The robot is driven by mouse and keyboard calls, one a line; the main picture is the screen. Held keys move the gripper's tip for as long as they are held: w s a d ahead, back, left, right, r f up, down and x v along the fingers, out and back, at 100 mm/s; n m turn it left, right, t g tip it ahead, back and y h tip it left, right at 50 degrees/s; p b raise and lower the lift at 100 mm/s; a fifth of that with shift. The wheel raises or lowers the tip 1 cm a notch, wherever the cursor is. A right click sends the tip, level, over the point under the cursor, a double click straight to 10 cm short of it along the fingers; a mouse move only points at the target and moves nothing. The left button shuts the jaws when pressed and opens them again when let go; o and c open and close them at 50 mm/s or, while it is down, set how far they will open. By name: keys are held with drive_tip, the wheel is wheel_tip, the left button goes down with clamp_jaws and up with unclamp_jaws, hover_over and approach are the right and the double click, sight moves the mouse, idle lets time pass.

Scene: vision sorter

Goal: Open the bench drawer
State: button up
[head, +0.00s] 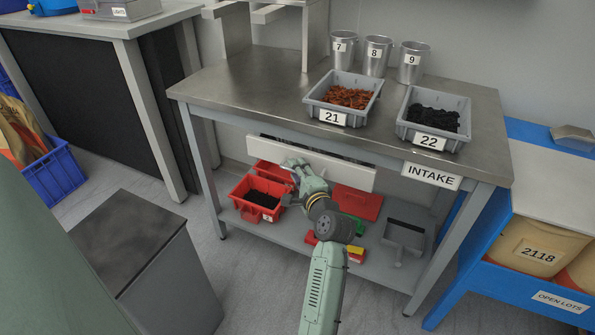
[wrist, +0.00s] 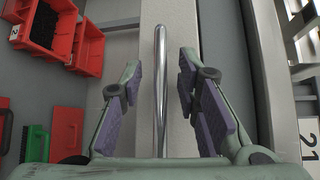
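The bench drawer has a pale front panel (head: 340,174) under the steel bench top (head: 240,88). A dark gap shows above the panel; I cannot tell how far out the drawer stands. My gripper (head: 292,163) is at the left half of the panel and hides its handle in the head view. In the wrist view, the shiny bar handle (wrist: 160,95) runs upright in the picture in front of the drawer panel (wrist: 179,30). My gripper (wrist: 160,68) is open there, one finger on each side of the bar, with visible room on both sides.
Red bins (head: 256,198) and a grey dustpan (head: 403,240) sit on the lower shelf (head: 290,236) below my gripper. Grey trays 21 (head: 319,107) and 22 (head: 413,129) stand on the bench top. A dark-topped grey cabinet (head: 165,275) stands at left front.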

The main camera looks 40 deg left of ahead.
drive_tip(key=shift+c, duration=0.6)
clamp_jaws()
idle(0.3)
